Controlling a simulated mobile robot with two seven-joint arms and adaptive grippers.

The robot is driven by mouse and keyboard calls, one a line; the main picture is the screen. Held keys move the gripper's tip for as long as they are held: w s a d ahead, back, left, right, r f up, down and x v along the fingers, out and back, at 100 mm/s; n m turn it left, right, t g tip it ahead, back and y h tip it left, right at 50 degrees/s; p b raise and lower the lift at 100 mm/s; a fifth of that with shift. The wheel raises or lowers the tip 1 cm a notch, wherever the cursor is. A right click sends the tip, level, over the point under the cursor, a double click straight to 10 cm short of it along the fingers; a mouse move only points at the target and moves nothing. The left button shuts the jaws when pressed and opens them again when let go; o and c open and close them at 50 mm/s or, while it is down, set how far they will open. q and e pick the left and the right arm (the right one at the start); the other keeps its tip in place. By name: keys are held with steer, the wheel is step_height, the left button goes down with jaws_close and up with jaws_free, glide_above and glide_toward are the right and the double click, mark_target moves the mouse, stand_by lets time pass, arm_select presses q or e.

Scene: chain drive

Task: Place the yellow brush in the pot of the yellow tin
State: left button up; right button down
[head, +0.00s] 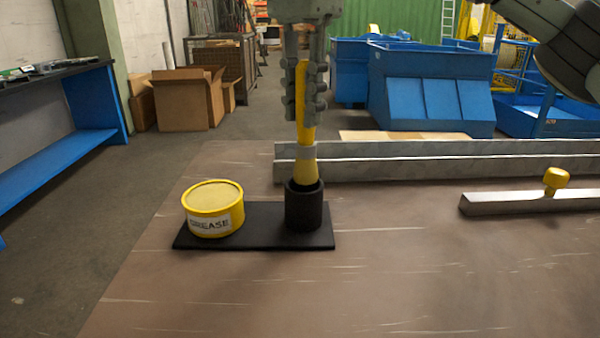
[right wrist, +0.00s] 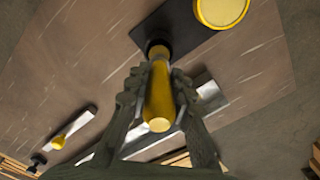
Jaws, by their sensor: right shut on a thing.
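The yellow brush (head: 306,128) stands upright, with a grey band low on its handle. Its lower end is inside the black pot (head: 304,210), so its bristles are hidden. The pot stands on a black base plate (head: 262,226) beside the yellow tin (head: 212,209) labelled GREASE. My right gripper (head: 307,112) is shut on the upper handle of the brush from above. In the right wrist view the brush (right wrist: 159,98) lies between the fingers and points toward the dark pot, with the tin (right wrist: 221,10) beyond. My left gripper is not in view.
A grey metal rail (head: 420,160) runs across the table behind the pot. A shorter grey bar (head: 515,200) with a yellow knob (head: 556,180) lies at the right. The table (head: 400,270) in front is clear.

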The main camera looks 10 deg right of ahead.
mark_target(304, 144)
step_height(304, 144, down, 3)
steer(key=shift+s+r, duration=0.1)
steer(key=shift+r, duration=0.05)
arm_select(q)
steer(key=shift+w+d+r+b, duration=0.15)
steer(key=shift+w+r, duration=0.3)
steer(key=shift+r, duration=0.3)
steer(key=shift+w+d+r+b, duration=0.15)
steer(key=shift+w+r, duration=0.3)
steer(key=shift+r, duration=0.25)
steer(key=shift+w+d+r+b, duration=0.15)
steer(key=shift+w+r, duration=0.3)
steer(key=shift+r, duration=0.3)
arm_select(e)
steer(key=shift+f, duration=2.15)
steer(key=shift+f, duration=0.25)
steer(key=c, duration=1.3)
jaws_free()
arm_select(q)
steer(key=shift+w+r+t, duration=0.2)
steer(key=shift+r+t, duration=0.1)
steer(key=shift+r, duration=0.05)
arm_select(e)
steer(key=shift+r, duration=0.1)
